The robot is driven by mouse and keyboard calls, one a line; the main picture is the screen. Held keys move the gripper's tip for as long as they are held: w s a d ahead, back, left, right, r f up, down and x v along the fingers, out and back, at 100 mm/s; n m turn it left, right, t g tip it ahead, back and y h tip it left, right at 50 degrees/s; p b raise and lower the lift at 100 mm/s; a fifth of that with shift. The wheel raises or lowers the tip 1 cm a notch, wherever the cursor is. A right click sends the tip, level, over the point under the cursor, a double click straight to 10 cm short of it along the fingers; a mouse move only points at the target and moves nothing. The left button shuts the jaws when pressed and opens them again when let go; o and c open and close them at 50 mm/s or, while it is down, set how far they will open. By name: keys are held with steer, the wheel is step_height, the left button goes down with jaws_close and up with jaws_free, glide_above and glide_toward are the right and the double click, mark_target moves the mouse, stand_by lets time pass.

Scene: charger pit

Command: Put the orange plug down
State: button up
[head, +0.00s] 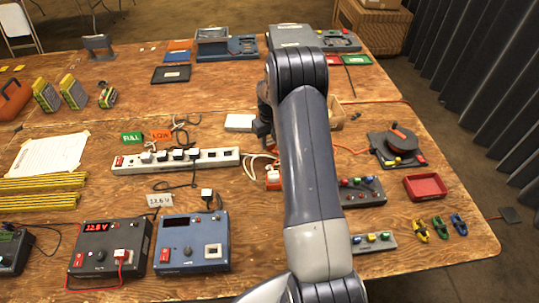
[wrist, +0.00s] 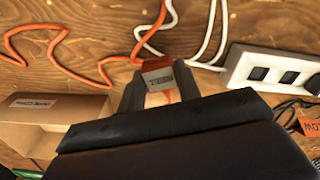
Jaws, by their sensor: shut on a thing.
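The orange plug (wrist: 158,79) shows in the wrist view as a small block with a pale printed label and some orange on it. My gripper (wrist: 158,93) is shut on it, with one dark finger on each side. An orange cord (wrist: 75,66) runs from near the plug to the left over the wood. I cannot tell whether the plug touches the table.
The white power strip (head: 178,160) lies close by; it also shows in the wrist view (wrist: 290,70). White cables (wrist: 185,45) lie beside the plug. A cardboard box (wrist: 55,120) stands close on the other side.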

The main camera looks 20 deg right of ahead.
mark_target(270, 142)
steer(key=shift+f+b, duration=1.1)
steer(key=shift+f, duration=1.4)
steer(key=shift+f, duration=0.1)
steer(key=shift+f, duration=0.15)
steer(key=o, duration=1)
step_height(270, 142, up, 12)
steer(key=p, duration=0.6)
steer(key=shift+r, duration=0.25)
